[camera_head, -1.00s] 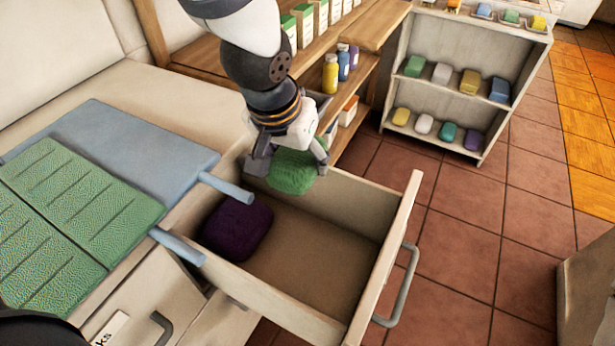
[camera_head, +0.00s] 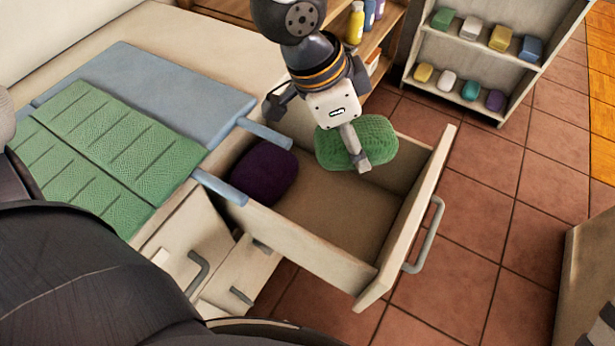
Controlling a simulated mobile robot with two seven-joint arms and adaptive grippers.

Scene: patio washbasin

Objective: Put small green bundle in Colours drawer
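The small green bundle (camera_head: 382,142) is rounded and textured, in my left gripper (camera_head: 352,150) over the back part of the open drawer (camera_head: 345,215). One finger lies across the bundle's near side; the other side of the grip is hidden. The bundle overlaps the drawer's back rim in the picture and appears above the drawer floor. A dark purple bundle (camera_head: 266,174) lies in the drawer's left end. No label shows on the open drawer's visible faces. My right gripper is not in view.
A blue mat (camera_head: 185,90) and a green mat (camera_head: 95,165) lie on the worktop left of the drawer. Blue bars (camera_head: 222,187) jut over the drawer's left edge. A shelf of coloured blocks (camera_head: 475,65) stands behind. The drawer's right part is clear.

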